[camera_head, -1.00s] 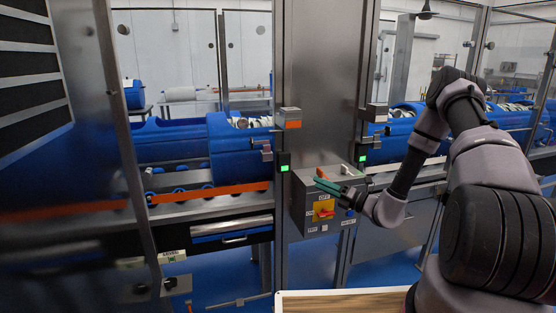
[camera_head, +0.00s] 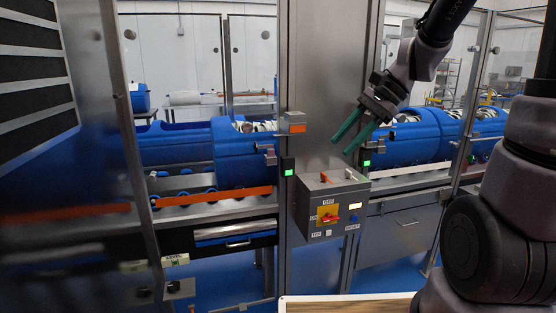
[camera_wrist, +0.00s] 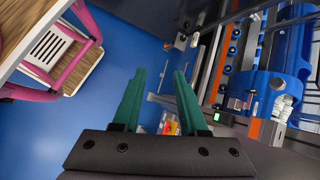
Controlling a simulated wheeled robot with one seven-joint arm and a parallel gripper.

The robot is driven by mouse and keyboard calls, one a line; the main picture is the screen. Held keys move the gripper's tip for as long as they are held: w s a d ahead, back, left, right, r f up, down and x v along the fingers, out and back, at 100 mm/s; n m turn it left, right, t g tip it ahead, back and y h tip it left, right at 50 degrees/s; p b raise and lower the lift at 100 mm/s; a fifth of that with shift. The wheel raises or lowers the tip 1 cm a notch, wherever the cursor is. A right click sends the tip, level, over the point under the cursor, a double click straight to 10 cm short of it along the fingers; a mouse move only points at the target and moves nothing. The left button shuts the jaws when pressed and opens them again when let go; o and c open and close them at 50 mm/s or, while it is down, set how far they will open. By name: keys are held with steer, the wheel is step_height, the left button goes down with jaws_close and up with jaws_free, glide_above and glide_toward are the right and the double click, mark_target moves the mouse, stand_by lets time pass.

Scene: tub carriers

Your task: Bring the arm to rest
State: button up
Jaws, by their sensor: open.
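My gripper (camera_head: 350,132) has two green fingers and hangs in front of the steel cabinet column, above the grey control box (camera_head: 332,205). The fingers are apart and point down and left, with nothing between them. In the wrist view the gripper (camera_wrist: 158,85) also shows open and empty, over blue floor. The control box has a yellow plate with a red switch (camera_head: 327,217) on its front. My arm reaches in from the upper right, its upper part cut off by the picture's edge.
Blue tubs (camera_head: 236,155) lie behind the machine frame at left, and another blue tub (camera_head: 415,135) at right. A steel post (camera_head: 330,80) stands close behind my gripper. A wooden tabletop (camera_head: 350,304) is at the bottom. A pink-framed chair (camera_wrist: 62,50) stands at the wrist view's upper left.

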steer(key=s+d+r+n+t+h, duration=0.5)
steer(key=s+d+r+n+t, duration=0.1)
steer(key=s+d+r, duration=0.2)
steer(key=shift+s+d+r+n+t+h, duration=0.15)
steer(key=shift+d+r+n+t+h, duration=0.25)
steer(key=shift+r, duration=0.4)
steer(key=shift+c, duration=0.3)
stand_by(0.7)
